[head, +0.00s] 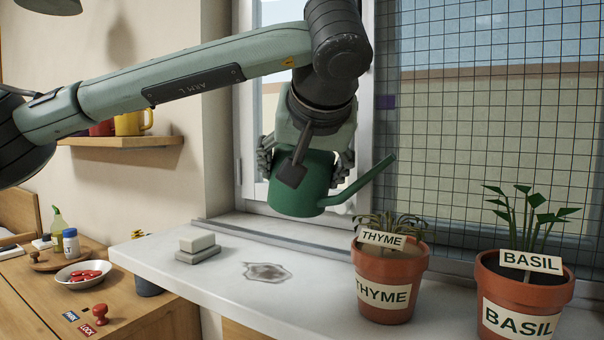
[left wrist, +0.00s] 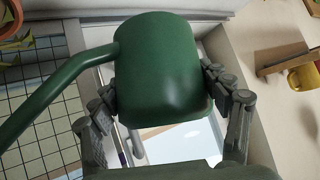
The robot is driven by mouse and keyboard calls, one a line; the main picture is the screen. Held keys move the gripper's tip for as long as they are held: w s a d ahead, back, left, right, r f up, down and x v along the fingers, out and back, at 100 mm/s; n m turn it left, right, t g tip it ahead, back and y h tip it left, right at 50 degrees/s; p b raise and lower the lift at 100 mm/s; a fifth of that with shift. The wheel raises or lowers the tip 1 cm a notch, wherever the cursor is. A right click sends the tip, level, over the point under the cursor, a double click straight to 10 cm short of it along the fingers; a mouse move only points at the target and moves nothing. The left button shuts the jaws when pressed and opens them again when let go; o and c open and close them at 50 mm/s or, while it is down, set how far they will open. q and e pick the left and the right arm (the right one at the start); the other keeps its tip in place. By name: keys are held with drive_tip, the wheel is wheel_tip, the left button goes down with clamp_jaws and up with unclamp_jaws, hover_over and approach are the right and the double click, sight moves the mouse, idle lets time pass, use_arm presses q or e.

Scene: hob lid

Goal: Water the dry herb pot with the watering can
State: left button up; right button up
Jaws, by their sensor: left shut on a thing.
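My left gripper (head: 305,163) is shut on the green watering can (head: 320,188), with a finger on either side of its body. The can hangs above the windowsill, and its spout points right, toward the pots. In the left wrist view the can (left wrist: 165,65) sits between the fingers, spout toward the lower left. The basil pot (head: 525,285) stands further right with upright green leaves and dark soil. My right gripper is not in view.
The white sill (head: 225,285) carries a grey-and-white block (head: 197,247) and a greyish patch (head: 267,271). A gridded window screen (head: 480,130) stands behind the pots. A lower wooden table at left holds a bowl (head: 84,275) and stamps. A shelf (head: 120,141) holds mugs.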

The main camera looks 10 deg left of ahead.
use_arm(q)
drive_tip(key=shift+a+r, duration=0.1)
drive_tip(key=shift+r, duration=0.35)
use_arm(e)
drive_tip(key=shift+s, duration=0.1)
use_arm(q)
drive_tip(key=shift+w+r+t+y, duration=0.1)
drive_tip(key=shift+r+t+y, duration=0.2)
drive_tip(key=shift+r+t, duration=0.1)
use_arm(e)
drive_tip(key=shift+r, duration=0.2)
use_arm(q)
drive_tip(key=shift+r+m+t+y, duration=0.3)
drive_tip(key=shift+r+m+y, duration=0.1)
drive_tip(key=shift+r, duration=0.3)
idle(0.3)
drive_tip(key=shift+r+m+t+y, duration=0.4)
drive_tip(key=shift+r+t+y, duration=0.35)
drive_tip(key=shift+r, duration=0.7)
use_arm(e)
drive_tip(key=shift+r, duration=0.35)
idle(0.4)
use_arm(q)
drive_tip(key=shift+d+r+t+y+b, duration=0.25)
drive_tip(key=shift+r+t+b, duration=0.1)
drive_tip(key=shift+r, duration=0.2)
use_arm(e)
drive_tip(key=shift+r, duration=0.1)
use_arm(q)
drive_tip(key=shift+a, duration=0.1)
